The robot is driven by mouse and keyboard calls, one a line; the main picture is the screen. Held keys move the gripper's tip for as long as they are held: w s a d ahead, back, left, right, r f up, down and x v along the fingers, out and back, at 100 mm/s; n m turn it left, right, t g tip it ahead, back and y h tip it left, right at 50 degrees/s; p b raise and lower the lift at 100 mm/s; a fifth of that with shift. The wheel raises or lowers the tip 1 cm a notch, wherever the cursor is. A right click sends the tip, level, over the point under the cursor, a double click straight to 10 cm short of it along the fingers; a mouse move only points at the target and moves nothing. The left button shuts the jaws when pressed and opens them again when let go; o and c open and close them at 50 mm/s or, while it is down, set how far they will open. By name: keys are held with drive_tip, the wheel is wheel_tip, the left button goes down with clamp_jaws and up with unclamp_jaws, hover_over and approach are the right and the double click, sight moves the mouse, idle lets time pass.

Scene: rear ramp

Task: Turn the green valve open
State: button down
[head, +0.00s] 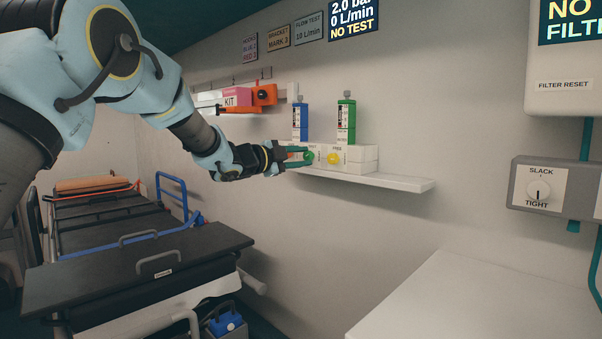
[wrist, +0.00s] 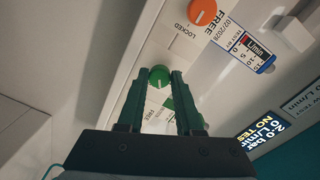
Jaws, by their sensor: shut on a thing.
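The green valve (head: 308,157) is a small round knob on the front of a white block on the wall shelf. In the wrist view the green valve (wrist: 158,76) sits between my fingertips, with a pale mark on its face and a white label beside it. My gripper (head: 297,157) reaches it from the left in the head view. In the wrist view my gripper's green fingers (wrist: 157,80) are closed on the knob's two sides. The label's small text is too unclear to read, and the fingers hide part of it.
Blue (head: 300,121) and green (head: 346,121) flow meters stand above the blocks. The shelf (head: 400,183) is bare at its right end. A stretcher (head: 135,265) stands below left; a white counter (head: 460,310) is below right.

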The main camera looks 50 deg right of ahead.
drive_tip(key=m+b, duration=0.5)
drive_tip(key=shift+f, duration=0.1)
drive_tip(key=shift+s, duration=0.1)
idle(0.4)
drive_tip(key=c, duration=0.6)
unclamp_jaws()
drive_tip(key=a, duration=0.3)
drive_tip(key=a+b, duration=0.1)
drive_tip(key=a, duration=0.6)
drive_tip(key=shift+w+a+r+b, duration=0.3)
drive_tip(key=shift+w+a+r, duration=0.05)
drive_tip(key=shift+a, duration=0.05)
drive_tip(key=shift+t, duration=0.3)
